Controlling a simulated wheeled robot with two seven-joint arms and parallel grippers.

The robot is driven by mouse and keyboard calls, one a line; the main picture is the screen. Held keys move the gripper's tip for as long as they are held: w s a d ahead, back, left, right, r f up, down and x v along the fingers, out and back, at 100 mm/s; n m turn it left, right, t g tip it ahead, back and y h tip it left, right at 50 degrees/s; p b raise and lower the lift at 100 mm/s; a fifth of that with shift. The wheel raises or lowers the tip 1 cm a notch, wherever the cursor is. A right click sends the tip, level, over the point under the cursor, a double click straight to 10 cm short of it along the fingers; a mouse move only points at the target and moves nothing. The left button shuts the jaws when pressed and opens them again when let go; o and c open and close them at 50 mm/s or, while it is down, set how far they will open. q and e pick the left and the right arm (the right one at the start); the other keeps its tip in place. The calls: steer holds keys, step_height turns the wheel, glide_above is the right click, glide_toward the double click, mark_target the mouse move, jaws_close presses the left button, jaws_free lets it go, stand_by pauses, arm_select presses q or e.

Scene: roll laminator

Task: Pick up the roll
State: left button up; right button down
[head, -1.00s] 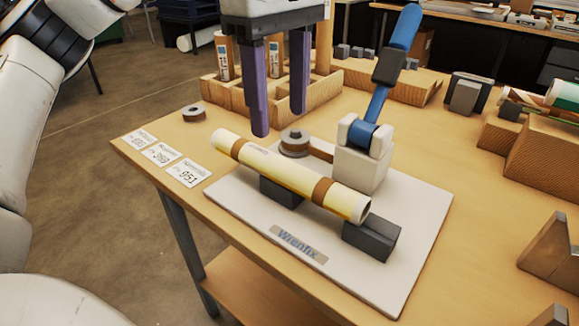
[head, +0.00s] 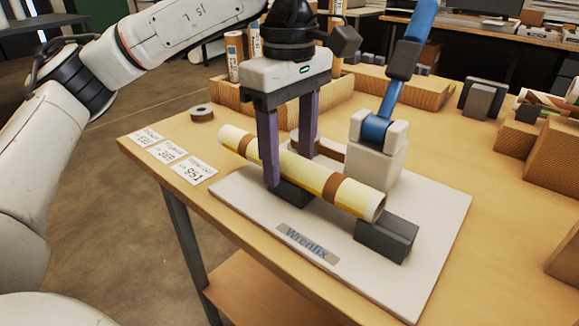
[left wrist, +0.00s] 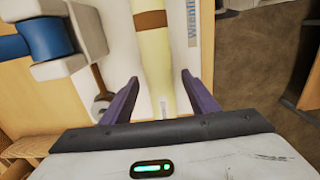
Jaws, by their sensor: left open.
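The roll (head: 305,175) is a pale yellow tube with brown bands. It lies across dark grey blocks on a white base plate (head: 250,207) marked "Wrenfix". My left gripper (head: 288,168) is lowered over the roll's left half, with one purple finger in front of the roll and the other behind it. It is open. In the left wrist view the roll (left wrist: 154,55) runs between the two spread fingers (left wrist: 158,92), with visible gaps on both sides. The roll's underside at the fingers is hidden. My right gripper is not in view.
A blue-handled lever on a white block (head: 375,160) stands right behind the roll. A tape ring (head: 202,112) and number cards (head: 194,170) lie at the left table edge. Wooden racks stand behind, and a wooden block (head: 555,155) is at right.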

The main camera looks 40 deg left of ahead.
arm_select(q)
steer(key=c, duration=1.3)
steer(key=shift+r, duration=0.1)
